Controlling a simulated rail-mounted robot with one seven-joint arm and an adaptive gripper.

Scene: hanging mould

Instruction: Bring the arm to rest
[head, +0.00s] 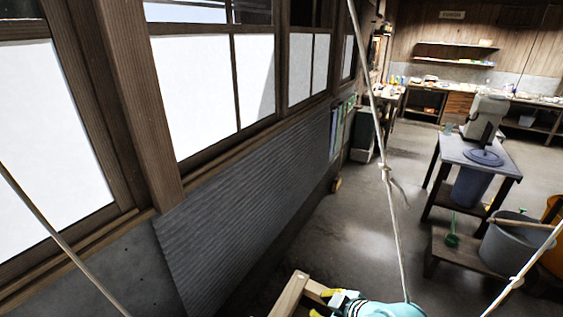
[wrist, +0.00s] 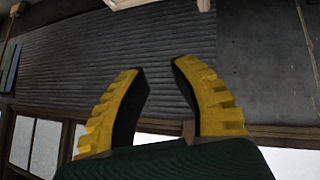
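My gripper shows at the bottom edge of the head view, where a yellow finger (head: 328,294) sits beside the teal and white end of my arm. Much of it is cut off by the frame edge. In the wrist view my gripper (wrist: 156,67) has two yellow fingers with black inner pads. The fingers stand apart with nothing between them. Beyond them are the grey corrugated wall panel and the window band. A wooden frame corner (head: 291,294) lies just left of the gripper in the head view; I cannot tell whether they touch.
A pale rope (head: 385,165) hangs close to my arm; others cross at lower left (head: 62,243) and lower right (head: 517,282). The corrugated panel (head: 250,205) runs along the left wall. A table (head: 456,150) and a grey tub (head: 510,245) stand right. Floor between is open.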

